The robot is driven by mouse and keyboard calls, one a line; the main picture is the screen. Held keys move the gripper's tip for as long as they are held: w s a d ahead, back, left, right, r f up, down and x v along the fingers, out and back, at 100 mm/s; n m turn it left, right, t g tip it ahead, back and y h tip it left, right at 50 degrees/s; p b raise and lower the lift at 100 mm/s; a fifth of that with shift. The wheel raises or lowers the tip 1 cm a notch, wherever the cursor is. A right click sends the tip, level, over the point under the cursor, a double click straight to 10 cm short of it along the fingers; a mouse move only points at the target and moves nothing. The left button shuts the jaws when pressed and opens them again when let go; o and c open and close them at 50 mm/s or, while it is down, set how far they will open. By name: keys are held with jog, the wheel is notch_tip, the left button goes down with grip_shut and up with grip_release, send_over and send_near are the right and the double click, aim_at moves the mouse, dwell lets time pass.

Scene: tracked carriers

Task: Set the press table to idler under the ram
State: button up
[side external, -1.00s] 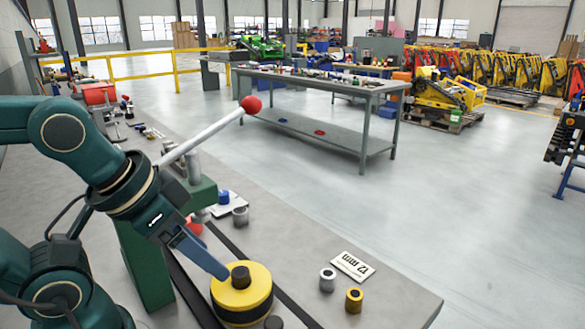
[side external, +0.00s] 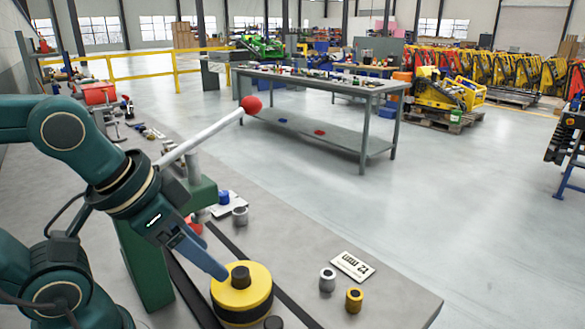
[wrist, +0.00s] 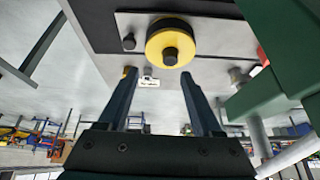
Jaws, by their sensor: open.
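A yellow round table with a dark band (side external: 225,298) sits on the bench beside the green press. A dark knob (side external: 240,277) stands at its centre. The table also shows in the wrist view (wrist: 154,50). The green press (side external: 148,262) has a long pale lever (side external: 205,133) with a red ball end, raised to the upper right. My gripper (side external: 222,274) is above the yellow table's left side. In the wrist view my gripper (wrist: 159,74) has its two fingers wide apart, with nothing between them. I cannot make out the ram or any idler marking.
A grey bush (side external: 327,280), a yellow bush (side external: 354,300) and a 12 mm card (side external: 352,266) lie to the right. Another grey bush (side external: 240,216) and a blue part (side external: 224,197) are behind. A dark knob (wrist: 129,43) stands near the table. The right bench surface is mostly clear.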

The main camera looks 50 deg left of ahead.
jog(key=w+r+m, duration=0.1)
jog(key=w+m, duration=0.1)
jog(key=m+g, duration=0.5)
jog(key=m, duration=0.1)
send_over(273, 323)
jog(key=f, duration=0.6)
jog(key=shift+w+a+f, duration=0.15)
jog(key=shift+w+f, duration=0.1)
jog(key=shift+w, duration=0.05)
jog(key=shift+s+f+g, duration=0.25)
jog(key=shift+f+g, duration=0.05)
jog(key=shift+f, duration=2.65)
grip_shut()
